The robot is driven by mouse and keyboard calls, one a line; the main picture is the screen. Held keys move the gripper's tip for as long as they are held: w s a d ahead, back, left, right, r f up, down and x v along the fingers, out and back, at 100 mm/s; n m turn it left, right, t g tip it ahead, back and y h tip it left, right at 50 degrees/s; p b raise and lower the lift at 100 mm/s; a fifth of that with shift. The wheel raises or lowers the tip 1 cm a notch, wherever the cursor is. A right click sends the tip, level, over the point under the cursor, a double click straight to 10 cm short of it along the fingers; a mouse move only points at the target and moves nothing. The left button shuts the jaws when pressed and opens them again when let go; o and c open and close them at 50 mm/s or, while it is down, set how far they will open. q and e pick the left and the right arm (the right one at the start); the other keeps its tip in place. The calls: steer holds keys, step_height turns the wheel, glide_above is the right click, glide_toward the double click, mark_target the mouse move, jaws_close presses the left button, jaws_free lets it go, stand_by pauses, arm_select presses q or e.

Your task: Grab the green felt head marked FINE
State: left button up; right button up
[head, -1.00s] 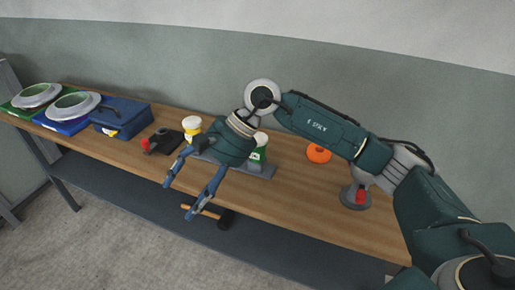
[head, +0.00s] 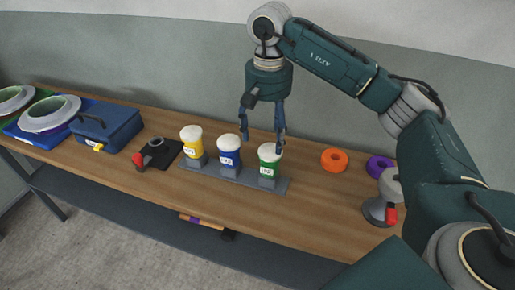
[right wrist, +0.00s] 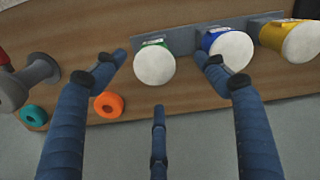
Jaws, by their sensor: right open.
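The green felt head (head: 269,166) has a white round top and a small white label whose print is too small to read. It stands upright at the right end of a grey rack (head: 225,177) on the bench. It also shows in the right wrist view (right wrist: 154,66), between the fingers. My right gripper (head: 263,140) points down just above and behind the green head. It is open and empty; in the wrist view its fingers (right wrist: 160,62) are spread on either side. I cannot tell whether they touch it. My left gripper is not in view.
Blue (head: 228,157) and yellow (head: 194,146) heads share the rack, the blue one close to my fingers. An orange ring (head: 334,160), a purple ring (head: 380,165) and a grey tool with a red part (head: 381,209) lie right. A blue toolbox (head: 106,129) stands left.

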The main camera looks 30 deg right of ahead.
mark_target(269, 151)
step_height(269, 151, down, 2)
steer(key=shift+f, duration=0.1)
steer(key=shift+s+f+p, duration=0.25)
steer(key=shift+f, duration=0.4)
steer(key=shift+s+f+p, duration=0.2)
steer(key=shift+f+p, duration=0.05)
steer(key=shift+f, duration=0.35)
steer(key=shift+w+d+f, duration=0.1)
steer(key=shift+f, duration=0.2)
steer(key=f, duration=0.1)
steer(key=f+p, duration=0.1)
steer(key=f, duration=0.1)
steer(key=f+p, duration=0.1)
steer(key=f, duration=0.1)
steer(key=shift+d, duration=0.4)
steer(key=shift+w+a, duration=0.1)
steer(key=shift+c, duration=1)
steer(key=c, duration=0.8)
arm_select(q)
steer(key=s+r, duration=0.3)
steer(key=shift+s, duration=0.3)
arm_select(e)
steer(key=c, duration=0.6)
